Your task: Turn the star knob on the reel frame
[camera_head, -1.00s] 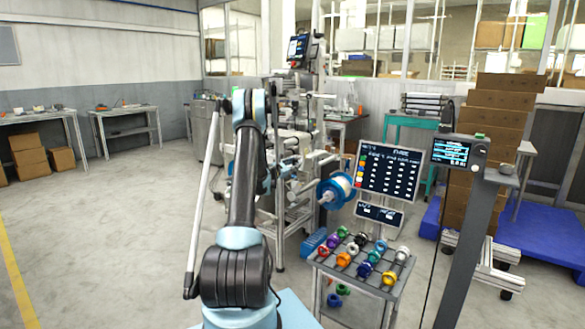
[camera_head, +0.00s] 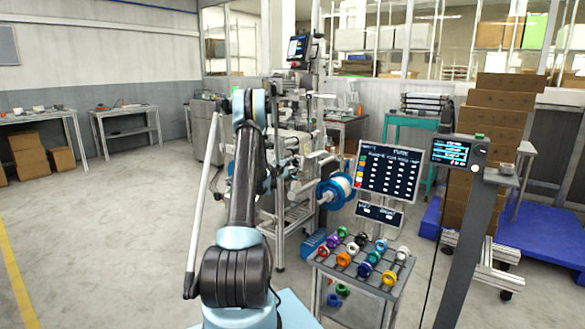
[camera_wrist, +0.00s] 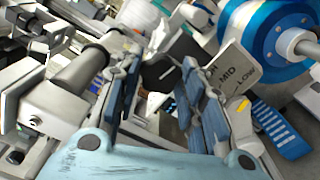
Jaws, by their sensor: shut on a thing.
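The star knob (camera_wrist: 158,74) is a dark, partly hidden shape between my fingers in the wrist view. My gripper (camera_wrist: 166,82) has its blue-padded fingers on either side of it and is shut on it. A grey plate (camera_wrist: 234,74) marked MID and LOW stands just right of the fingers. The reel frame (camera_head: 300,212) is the metal machine behind my arm in the head view. A blue-flanged reel (camera_head: 334,191) sits on its right side and also shows at the upper right of the wrist view (camera_wrist: 263,50). In the head view my arm mostly hides the gripper and knob.
A cart (camera_head: 335,268) with several coloured rings stands right of my arm, below a dark chart board (camera_head: 389,172). A post with a screen (camera_head: 452,153) stands further right. Stacked boxes (camera_head: 493,120) are behind it. The floor at left is open.

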